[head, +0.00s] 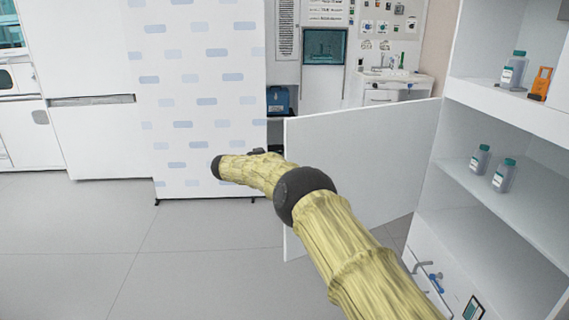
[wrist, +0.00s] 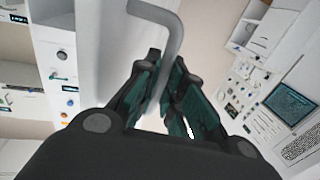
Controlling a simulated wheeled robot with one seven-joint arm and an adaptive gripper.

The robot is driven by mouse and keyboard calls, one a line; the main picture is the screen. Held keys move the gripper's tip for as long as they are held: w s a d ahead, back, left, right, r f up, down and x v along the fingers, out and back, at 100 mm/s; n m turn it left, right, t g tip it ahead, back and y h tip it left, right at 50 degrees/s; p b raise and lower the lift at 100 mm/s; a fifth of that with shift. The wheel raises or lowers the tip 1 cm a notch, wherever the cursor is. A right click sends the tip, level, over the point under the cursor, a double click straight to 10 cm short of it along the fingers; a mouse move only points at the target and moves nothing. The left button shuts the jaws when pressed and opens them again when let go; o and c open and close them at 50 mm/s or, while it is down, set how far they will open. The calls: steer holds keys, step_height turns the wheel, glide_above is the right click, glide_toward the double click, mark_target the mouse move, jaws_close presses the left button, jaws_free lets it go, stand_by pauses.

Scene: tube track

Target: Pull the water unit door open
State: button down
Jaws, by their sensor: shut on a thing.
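A plain white door panel (head: 360,160) stands swung out in the head view, with its right side close to the white unit (head: 470,215) with shelves. A bent grey bar handle (wrist: 168,22) shows in the wrist view. My gripper (wrist: 167,78) is shut on this handle, with its dark green-padded fingers on both sides of it. In the head view my arm crosses in front of the door's lower left part, and the gripper and handle cannot be made out there.
Bottles with green caps (head: 480,160) stand on the unit's shelves, with an orange device (head: 541,84) above. Small taps (head: 430,275) show low on the unit. A patterned white panel (head: 195,90) stands at the back left. The grey floor (head: 200,260) at left is clear.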

steer(key=shift+w+d+r+g, duration=0.1)
steer(key=shift+w+d+g, duration=0.2)
steer(key=shift+w, duration=0.45)
steer(key=shift+a, duration=0.15)
